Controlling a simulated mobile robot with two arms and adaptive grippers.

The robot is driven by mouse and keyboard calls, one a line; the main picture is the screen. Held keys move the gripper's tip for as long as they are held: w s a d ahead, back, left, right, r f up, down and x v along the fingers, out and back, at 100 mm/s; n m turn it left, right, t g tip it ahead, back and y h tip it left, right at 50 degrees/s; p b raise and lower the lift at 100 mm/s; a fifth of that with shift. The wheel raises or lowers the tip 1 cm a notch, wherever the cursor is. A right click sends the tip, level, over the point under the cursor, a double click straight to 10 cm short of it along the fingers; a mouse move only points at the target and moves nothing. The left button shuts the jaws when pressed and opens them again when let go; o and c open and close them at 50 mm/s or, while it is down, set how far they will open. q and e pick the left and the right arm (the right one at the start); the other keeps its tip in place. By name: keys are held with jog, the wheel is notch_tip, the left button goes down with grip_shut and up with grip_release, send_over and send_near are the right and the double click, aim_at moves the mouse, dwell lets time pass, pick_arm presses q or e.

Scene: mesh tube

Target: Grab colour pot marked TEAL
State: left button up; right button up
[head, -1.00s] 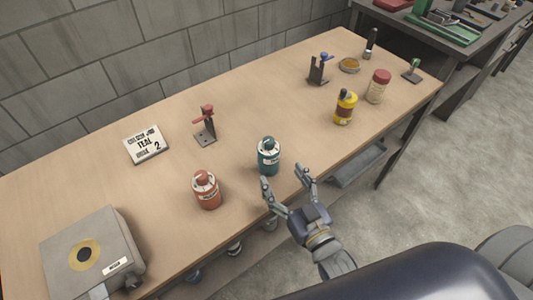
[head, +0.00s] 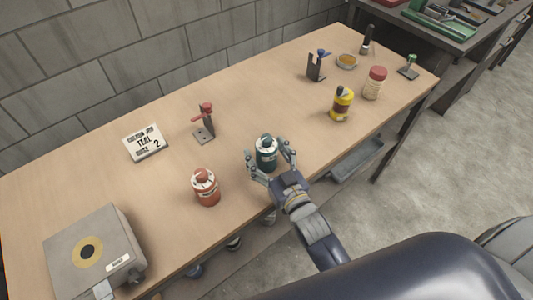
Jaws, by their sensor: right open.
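The teal colour pot (head: 266,151) stands upright near the front edge of the wooden table, with a dark top and a pale label band. My right gripper (head: 270,160) is open, with one finger on each side of the teal pot. I cannot tell whether the fingers touch it. A white card (head: 145,143) at the left of the table reads TEAL and 2. My left gripper is not in view.
A red pot (head: 205,187) stands just left of the teal one. A red-handled clamp (head: 204,124) stands behind. A yellow pot (head: 341,104) and a red-lidded jar (head: 374,83) stand to the right. A grey box (head: 95,250) sits at the front left.

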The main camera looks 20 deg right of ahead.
jog(key=c, duration=1.2)
jog(key=shift+c, duration=0.2)
jog(key=shift+r, duration=0.1)
